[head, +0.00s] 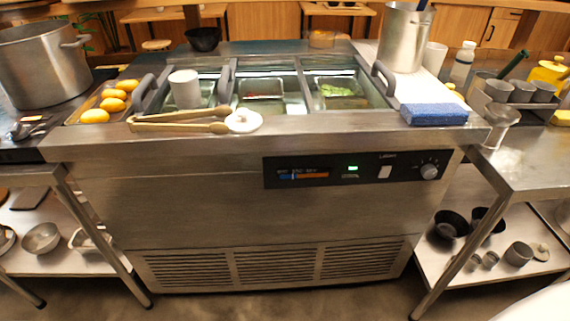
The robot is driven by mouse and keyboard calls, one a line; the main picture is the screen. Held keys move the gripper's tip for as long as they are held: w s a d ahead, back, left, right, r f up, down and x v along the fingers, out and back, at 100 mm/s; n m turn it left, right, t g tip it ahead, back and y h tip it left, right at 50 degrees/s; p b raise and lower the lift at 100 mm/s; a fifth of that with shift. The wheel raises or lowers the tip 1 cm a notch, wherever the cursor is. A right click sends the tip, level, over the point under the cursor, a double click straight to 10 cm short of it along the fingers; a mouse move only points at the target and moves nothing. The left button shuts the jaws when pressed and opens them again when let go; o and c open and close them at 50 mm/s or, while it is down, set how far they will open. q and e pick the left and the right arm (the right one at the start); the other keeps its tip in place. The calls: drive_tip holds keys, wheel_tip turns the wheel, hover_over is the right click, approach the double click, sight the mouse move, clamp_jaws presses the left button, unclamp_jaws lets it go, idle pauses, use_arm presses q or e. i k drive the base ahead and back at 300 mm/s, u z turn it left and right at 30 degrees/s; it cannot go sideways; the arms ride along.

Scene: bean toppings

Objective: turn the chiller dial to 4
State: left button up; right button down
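The chiller (190,215) is a steel counter unit in the middle of the head view. A black control panel (325,178) is set in its front, right of centre. The dial (429,172) is a round silver knob at the panel's right end, with small marks around it. The marks are too small to read, so I cannot tell its setting. Neither of my grippers shows in the view.
The space before the dial is clear.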

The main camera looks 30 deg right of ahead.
sight(429, 171)
drive_tip(key=u, duration=1.1)
drive_tip(key=k, duration=0.1)
drive_tip(key=z, duration=2.35)
drive_tip(key=i, duration=0.75)
drive_tip(key=u, duration=0.35)
